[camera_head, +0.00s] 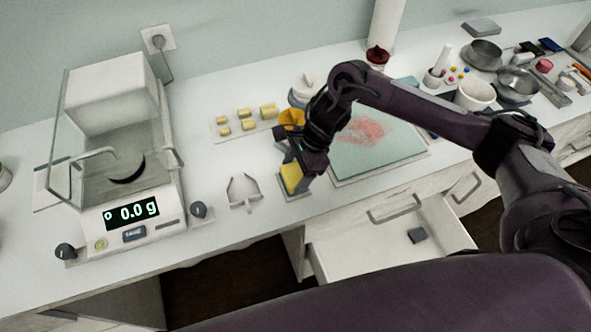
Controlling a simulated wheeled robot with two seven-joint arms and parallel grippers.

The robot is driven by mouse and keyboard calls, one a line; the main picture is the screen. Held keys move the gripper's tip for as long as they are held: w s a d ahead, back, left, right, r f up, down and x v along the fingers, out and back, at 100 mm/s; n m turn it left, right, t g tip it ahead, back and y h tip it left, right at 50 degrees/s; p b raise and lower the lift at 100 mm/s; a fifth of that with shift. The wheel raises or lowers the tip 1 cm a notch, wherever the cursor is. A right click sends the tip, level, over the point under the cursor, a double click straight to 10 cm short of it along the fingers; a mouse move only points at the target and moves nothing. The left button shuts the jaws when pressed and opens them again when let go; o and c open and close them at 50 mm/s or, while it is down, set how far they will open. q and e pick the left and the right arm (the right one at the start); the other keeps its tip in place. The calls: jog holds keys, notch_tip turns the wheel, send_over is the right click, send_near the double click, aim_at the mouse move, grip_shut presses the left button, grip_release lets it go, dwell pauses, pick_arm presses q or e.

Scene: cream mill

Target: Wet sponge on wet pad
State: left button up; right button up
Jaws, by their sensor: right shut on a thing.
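A yellow sponge (290,179) is at the front middle of the counter, at the tips of my right gripper (297,164). The gripper points down and is shut on the sponge, and its fingers and wrist cover part of it. A small grey pad (292,198) lies on the counter directly under the sponge. Only the pad's edges show, and I cannot tell whether the sponge touches it or is just above it. My left gripper is not in view.
A balance reading 0.0 g (132,212) stands at left. A green glass slab (375,150) with pink powder lies to the right. Weights sit on a plate behind. An open drawer (375,250) juts out below.

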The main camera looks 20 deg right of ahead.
aim_at(295, 174)
jog(key=shift+s+f+b, duration=0.1)
jog(key=shift+f+b, duration=0.05)
jog(key=shift+b, duration=0.2)
dwell(1.2)
jog(key=shift+r+p, duration=0.35)
jog(key=shift+r, duration=0.3)
jog(key=shift+r+p, duration=1.1)
jog(key=shift+r, duration=1.9)
